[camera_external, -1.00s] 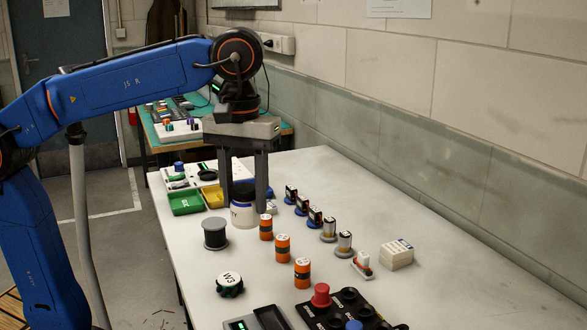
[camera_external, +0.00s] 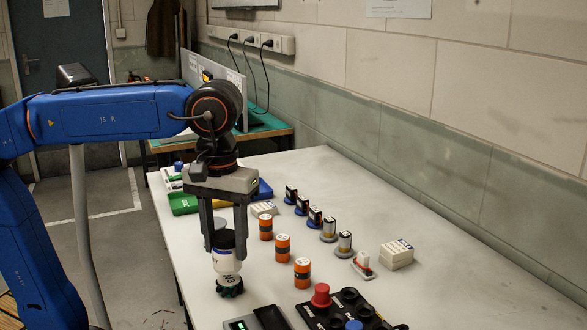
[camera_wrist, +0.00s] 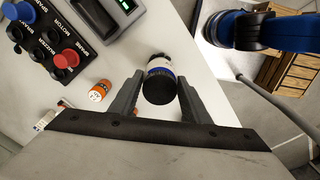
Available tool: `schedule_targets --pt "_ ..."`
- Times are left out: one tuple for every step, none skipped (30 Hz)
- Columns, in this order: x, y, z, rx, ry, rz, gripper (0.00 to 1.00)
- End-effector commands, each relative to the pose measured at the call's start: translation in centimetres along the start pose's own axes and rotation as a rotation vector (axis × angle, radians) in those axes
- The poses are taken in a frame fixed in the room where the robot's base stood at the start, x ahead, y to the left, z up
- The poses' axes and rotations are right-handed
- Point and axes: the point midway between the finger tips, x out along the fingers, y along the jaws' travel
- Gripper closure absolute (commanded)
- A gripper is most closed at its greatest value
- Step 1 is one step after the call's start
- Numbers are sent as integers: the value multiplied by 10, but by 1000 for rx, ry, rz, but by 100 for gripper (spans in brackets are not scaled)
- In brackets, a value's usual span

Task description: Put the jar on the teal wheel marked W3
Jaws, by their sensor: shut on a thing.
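The jar (camera_external: 226,262), white with a dark lid and a blue band, is between the two fingers of my gripper (camera_external: 226,246). My gripper is shut on it from above, and the jar looks about upright. The dark teal wheel (camera_external: 229,289) marked W3 shows just below the jar, near the table's left edge. I cannot tell whether the jar's base touches it. In the wrist view, the jar (camera_wrist: 158,68) sits between the fingertips of my gripper (camera_wrist: 159,85), and the wheel is hidden.
Orange cylinders (camera_external: 282,248) stand in a row to the right. A black panel with red and blue knobs (camera_external: 345,308) and a grey device (camera_external: 258,320) lie in front. A grey spool (camera_external: 219,224) is partly hidden behind my gripper. A green tray (camera_external: 183,203) is farther back.

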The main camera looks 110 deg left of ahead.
Motion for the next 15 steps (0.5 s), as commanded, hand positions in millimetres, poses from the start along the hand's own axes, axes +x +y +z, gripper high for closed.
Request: schedule_targets --pt "8 0 0 0 -1 -2 83" --pt "12 0 0 0 0 -1 83" --pt "17 -1 0 0 -1 -2 83" --pt "20 -1 0 0 -1 -1 83" --pt "22 0 0 0 0 0 83" --pt "23 0 0 0 0 1 83" --pt "23 0 0 0 0 1 83" --pt "23 0 0 0 0 2 83" --pt "23 0 0 0 0 2 83" --pt "23 0 0 0 0 2 83" --pt "23 0 0 0 0 2 83" --pt "23 0 0 0 0 1 83" --pt "23 0 0 0 0 1 83" --pt "24 0 0 0 0 1 83" --pt "25 0 0 0 0 1 83"
